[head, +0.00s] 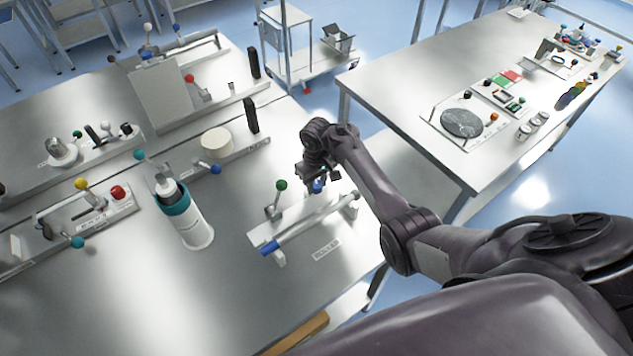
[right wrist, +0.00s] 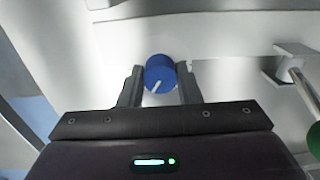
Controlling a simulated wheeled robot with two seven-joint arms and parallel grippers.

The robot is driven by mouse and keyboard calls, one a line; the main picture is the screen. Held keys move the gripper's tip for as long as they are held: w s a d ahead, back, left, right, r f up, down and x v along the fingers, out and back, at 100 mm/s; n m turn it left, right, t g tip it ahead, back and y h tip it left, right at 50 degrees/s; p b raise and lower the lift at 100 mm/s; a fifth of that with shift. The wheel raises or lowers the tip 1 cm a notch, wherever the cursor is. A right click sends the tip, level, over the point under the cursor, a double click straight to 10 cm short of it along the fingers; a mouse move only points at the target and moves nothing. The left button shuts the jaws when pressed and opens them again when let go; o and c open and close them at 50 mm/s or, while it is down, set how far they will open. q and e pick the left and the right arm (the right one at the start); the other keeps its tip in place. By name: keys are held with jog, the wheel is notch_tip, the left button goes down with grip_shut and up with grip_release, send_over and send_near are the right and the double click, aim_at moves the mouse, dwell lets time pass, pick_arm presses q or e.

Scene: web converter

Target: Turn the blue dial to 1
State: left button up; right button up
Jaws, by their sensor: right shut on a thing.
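The blue dial (right wrist: 160,70) sits on a pale panel in the right wrist view, with a white pointer line on its face slanting toward the lower left. My right gripper (right wrist: 158,82) has one finger on each side of the dial and is shut on it. In the head view the dial (head: 318,186) shows only as a small blue patch under my right gripper (head: 318,178), on the roller unit at the table's right edge. The scale marks around the dial cannot be read. My left gripper is not in view.
The roller unit has a blue-ended bar (head: 285,240) and a green-knobbed lever (head: 279,197) close to my right gripper. A white and teal bottle (head: 183,215) stands to the left. A second table (head: 400,85) stands at the right across a gap.

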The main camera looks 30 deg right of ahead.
jog(key=n, duration=1.2)
jog(key=shift+d, duration=0.1)
jog(key=n, duration=0.2)
jog(key=shift+n, duration=0.4)
jog(key=n+b, duration=0.1)
jog(key=n, duration=0.3)
jog(key=shift+f+b, duration=0.1)
jog(key=shift+b, duration=0.25)
jog(key=n+b, duration=0.2)
jog(key=n, duration=0.2)
jog(key=shift+n, duration=0.4)
jog(key=shift+n+b, duration=0.5)
jog(key=o, duration=1)
jog(key=shift+c, duration=0.2)
